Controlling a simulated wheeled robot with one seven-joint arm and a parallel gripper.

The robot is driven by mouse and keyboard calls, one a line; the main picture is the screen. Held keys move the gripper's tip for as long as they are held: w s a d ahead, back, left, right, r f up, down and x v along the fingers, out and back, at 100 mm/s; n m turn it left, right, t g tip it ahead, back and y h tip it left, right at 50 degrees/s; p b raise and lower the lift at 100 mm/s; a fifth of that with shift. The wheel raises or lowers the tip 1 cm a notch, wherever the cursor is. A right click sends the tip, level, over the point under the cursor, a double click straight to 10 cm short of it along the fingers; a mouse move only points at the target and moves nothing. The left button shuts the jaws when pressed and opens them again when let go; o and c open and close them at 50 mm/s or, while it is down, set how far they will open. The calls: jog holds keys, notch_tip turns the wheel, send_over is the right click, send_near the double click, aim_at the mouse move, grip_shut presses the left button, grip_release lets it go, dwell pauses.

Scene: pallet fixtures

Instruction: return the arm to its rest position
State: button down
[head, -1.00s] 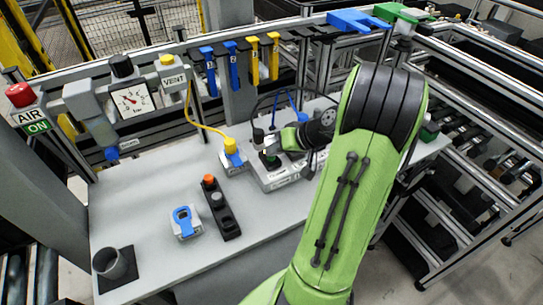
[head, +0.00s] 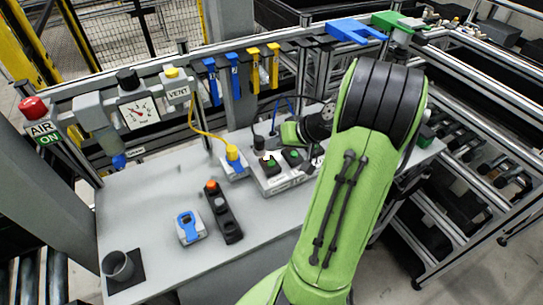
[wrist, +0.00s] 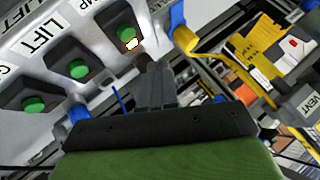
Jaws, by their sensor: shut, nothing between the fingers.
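My green arm (head: 345,190) reaches from the bottom of the head view over the bench, bent at a black ribbed joint. Its green end is above the back right of the bench, beside a grey control box (head: 284,183) with green buttons. In the wrist view my gripper (wrist: 148,65) shows as dark fingers close together, empty. Its tips are near a green button (wrist: 125,33) on the box and look apart from it. Another green button (wrist: 78,68) sits by the LIFT label. The fingertips are hard to make out in the head view.
A yellow-topped connector (head: 233,153) with a yellow hose stands left of the box. Blue and yellow tags hang behind.

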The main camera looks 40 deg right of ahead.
notch_tip(320, 180, up, 2)
jog(key=shift+r+p, duration=0.1)
jog(key=shift+p, duration=0.45)
jog(key=s+a+r+n+g+h, duration=0.1)
jog(key=a+r+n+g, duration=0.15)
jog(key=a, duration=0.45)
jog(key=a+r+n+g, duration=0.1)
jog(key=a+r, duration=0.2)
jog(key=a, duration=0.5)
jog(key=s+a+r+n+h, duration=0.1)
jog(key=s+a, duration=0.3)
jog(key=s, duration=0.3)
jog(key=s+a+r+h, duration=0.1)
jog(key=s+a+r, duration=0.1)
jog(key=s+a, duration=0.2)
jog(key=s, duration=0.2)
jog(key=shift+s+a+r+n, duration=0.25)
jog(key=shift+s+a+n, duration=0.05)
jog(key=shift+s+n, duration=0.05)
